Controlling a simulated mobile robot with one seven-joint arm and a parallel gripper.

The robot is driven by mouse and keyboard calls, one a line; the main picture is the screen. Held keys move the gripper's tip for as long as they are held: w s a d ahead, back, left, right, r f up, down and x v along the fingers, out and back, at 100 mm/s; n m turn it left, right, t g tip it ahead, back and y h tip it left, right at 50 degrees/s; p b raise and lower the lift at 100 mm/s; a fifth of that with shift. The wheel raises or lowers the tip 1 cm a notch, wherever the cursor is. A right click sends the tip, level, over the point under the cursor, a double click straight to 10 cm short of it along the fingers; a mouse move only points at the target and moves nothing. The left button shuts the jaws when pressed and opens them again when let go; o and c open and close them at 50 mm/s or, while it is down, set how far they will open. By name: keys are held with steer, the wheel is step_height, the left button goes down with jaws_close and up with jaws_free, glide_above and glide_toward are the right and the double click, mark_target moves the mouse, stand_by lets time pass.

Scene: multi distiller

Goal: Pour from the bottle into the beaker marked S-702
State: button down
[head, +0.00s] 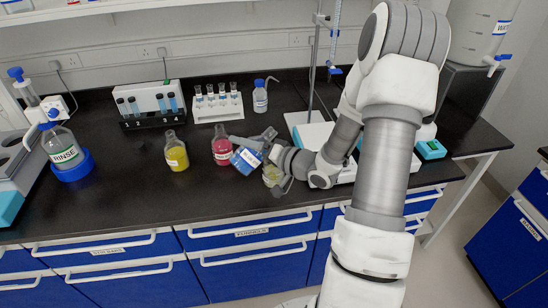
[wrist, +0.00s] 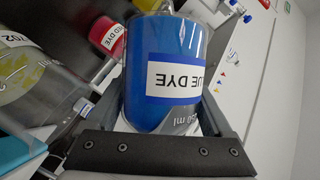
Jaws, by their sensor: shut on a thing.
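A bottle of blue liquid (head: 246,160), its label partly readable as "UE DYE" in the wrist view (wrist: 165,75), is in my gripper (head: 252,146). The fingers are shut around its sides. The bottle is off the bench and looks tilted. A clear beaker (head: 271,176) with a little yellowish content stands just right of the bottle, partly covered by my gripper. In the wrist view the beaker (wrist: 38,85) is at the left, with "702" readable on its label. The bottle's mouth and any stream are not clearly visible.
A red dye bottle (head: 221,148) stands close left of the held bottle; a yellow one (head: 176,155) is further left. Behind are a rack of tubes (head: 215,105) and a small wash bottle (head: 260,98). A stand with a white base is at right. The front-left bench is clear.

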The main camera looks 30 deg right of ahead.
steer(key=shift+a+r+m+y, duration=0.15)
steer(key=shift+r+m+y, duration=0.2)
steer(key=shift+m, duration=0.15)
stand_by(1.1)
steer(key=shift+a+f+m+t+y, duration=0.15)
steer(key=shift+m+t+y, duration=0.15)
steer(key=shift+m, duration=0.4)
stand_by(1.8)
steer(key=shift+a+f+m+t, duration=0.1)
steer(key=shift+a+m+t, duration=0.15)
steer(key=shift+m, duration=0.45)
stand_by(1.8)
steer(key=shift+d+f+m, duration=0.1)
steer(key=shift+f+m, duration=0.25)
steer(key=shift+m, duration=0.05)
stand_by(1.0)
